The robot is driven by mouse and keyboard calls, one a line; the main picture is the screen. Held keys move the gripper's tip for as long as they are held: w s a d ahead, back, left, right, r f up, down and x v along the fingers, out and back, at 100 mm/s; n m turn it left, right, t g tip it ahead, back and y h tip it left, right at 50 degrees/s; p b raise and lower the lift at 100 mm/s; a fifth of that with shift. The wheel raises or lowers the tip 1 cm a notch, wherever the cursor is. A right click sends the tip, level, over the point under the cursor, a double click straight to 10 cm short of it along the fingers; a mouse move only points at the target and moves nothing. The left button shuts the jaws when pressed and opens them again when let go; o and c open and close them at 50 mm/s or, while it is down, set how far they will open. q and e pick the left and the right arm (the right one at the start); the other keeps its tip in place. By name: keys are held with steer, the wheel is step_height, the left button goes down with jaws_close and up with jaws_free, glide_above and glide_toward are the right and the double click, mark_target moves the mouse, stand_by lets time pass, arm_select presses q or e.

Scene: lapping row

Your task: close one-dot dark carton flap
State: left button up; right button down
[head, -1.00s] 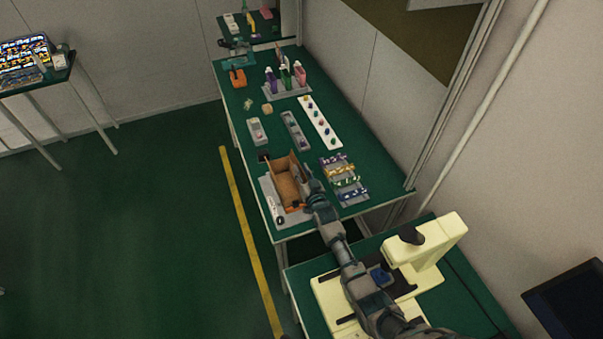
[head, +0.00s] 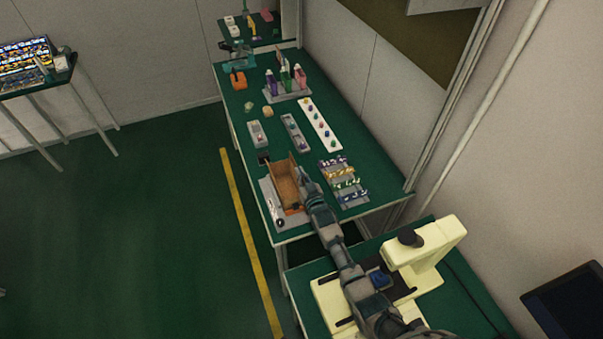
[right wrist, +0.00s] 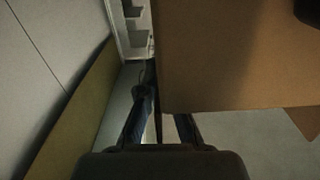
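A brown cardboard carton (head: 284,186) stands open at the near end of the green bench, its interior facing up. I cannot make out any dots on it. My right gripper (head: 304,178) is at the carton's right side, close to its upper edge. In the right wrist view, a large brown carton panel (right wrist: 235,55) fills the upper right and covers the tip of one finger. The fingers of the right gripper (right wrist: 160,118) show apart, with a gap between them; whether they touch the cardboard is unclear. My left gripper is not in view.
A grey tray (head: 268,197) lies along the carton's left. A rack of small coloured parts (head: 344,182) is close on the right. Trays and bottles (head: 286,80) stand farther back. A cream machine (head: 425,245) stands at the near right.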

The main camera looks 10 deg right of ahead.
steer(key=n, duration=0.1)
steer(key=a+n, duration=0.1)
steer(key=n, duration=0.3)
steer(key=shift+s+a+f, duration=0.2)
steer(key=shift+a+f, duration=0.05)
stand_by(0.3)
steer(key=c, duration=1.4)
jaws_free()
steer(key=shift+r, duration=4.95)
